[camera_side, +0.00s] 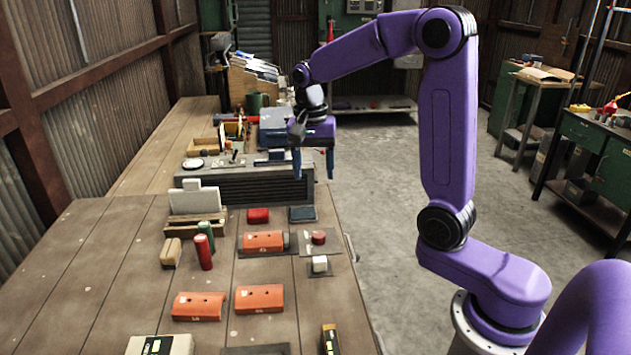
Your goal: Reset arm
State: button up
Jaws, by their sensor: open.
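My gripper (313,164) is at the end of my purple arm, near the right edge of the wooden table (85,245). Its two blue fingers point down and stand apart, with nothing visible between them. It appears beside the right end of a dark ribbed box (245,188); I cannot tell whether it is above the box or off the table's edge. My arm is raised and reaches left and away from its base at the lower right.
Orange blocks (198,306), red and green cylinders (204,252), a dark pad with a red knob (318,238) and a white-faced cube (319,265) are on the near table. Tools and containers crowd the far end. Floor (385,180) beyond the right edge is clear.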

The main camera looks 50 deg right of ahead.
jog(key=s+a+f+n, duration=0.2)
jog(key=s+a+n, duration=0.7)
jog(key=s+n, duration=0.25)
jog(key=s+f+n, duration=0.2)
jog(key=s+n, duration=1)
jog(key=s, duration=0.3)
jog(key=shift+s+d+t+y, duration=0.15)
jog(key=shift+s+t+y, duration=0.05)
jog(key=shift+t+y, duration=0.2)
